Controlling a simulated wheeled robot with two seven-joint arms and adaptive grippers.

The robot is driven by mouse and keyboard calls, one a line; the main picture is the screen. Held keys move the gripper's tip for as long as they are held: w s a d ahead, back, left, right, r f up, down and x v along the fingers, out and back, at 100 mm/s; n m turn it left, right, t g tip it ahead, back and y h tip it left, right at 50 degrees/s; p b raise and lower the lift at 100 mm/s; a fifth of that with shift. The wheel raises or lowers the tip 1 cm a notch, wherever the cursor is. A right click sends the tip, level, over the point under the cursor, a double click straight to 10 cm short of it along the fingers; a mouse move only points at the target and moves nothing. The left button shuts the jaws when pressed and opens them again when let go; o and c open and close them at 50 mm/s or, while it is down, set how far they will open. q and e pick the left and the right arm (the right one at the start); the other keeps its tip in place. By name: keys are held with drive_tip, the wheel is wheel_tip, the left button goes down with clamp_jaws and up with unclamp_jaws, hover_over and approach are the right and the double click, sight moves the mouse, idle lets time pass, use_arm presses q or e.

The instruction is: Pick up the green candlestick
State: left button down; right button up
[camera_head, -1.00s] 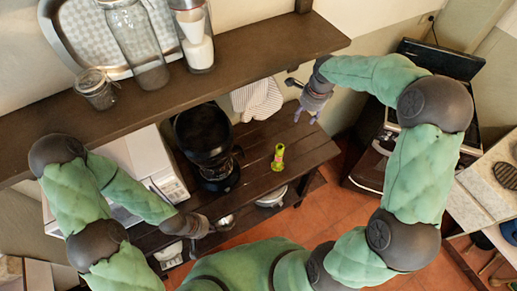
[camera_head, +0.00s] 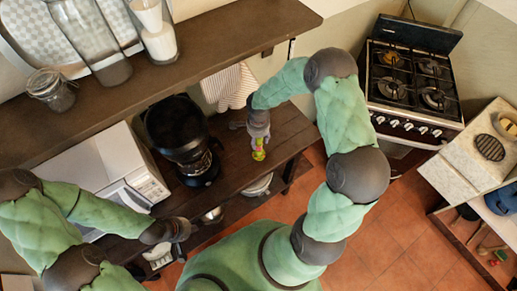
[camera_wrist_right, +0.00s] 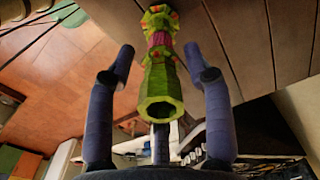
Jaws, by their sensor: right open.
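The green candlestick (camera_head: 259,153) stands on the dark wooden lower shelf (camera_head: 235,172), right of the black coffee machine. In the right wrist view the candlestick (camera_wrist_right: 162,85) is yellow-green with a pink band and red dots, and its hollow end faces the camera. My right gripper (camera_head: 258,136) is right at the candlestick. Its two fingers (camera_wrist_right: 158,56) are open, one on each side of the candlestick, with gaps between. My left gripper (camera_head: 184,230) is near the shelf's front edge, away from the candlestick; its fingers are too small to read.
A black coffee machine (camera_head: 181,135) stands left of the candlestick, and a white microwave (camera_head: 110,180) further left. An upper shelf (camera_head: 200,75) with jars runs above. A striped cloth (camera_head: 229,87) hangs behind. A stove (camera_head: 412,85) stands at the right.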

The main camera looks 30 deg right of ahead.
sight(259, 144)
wheel_tip(259, 144, down, 4)
drive_tip(key=shift+d+f, duration=0.1)
clamp_jaws()
drive_tip(key=shift+r, duration=0.2)
idle(0.3)
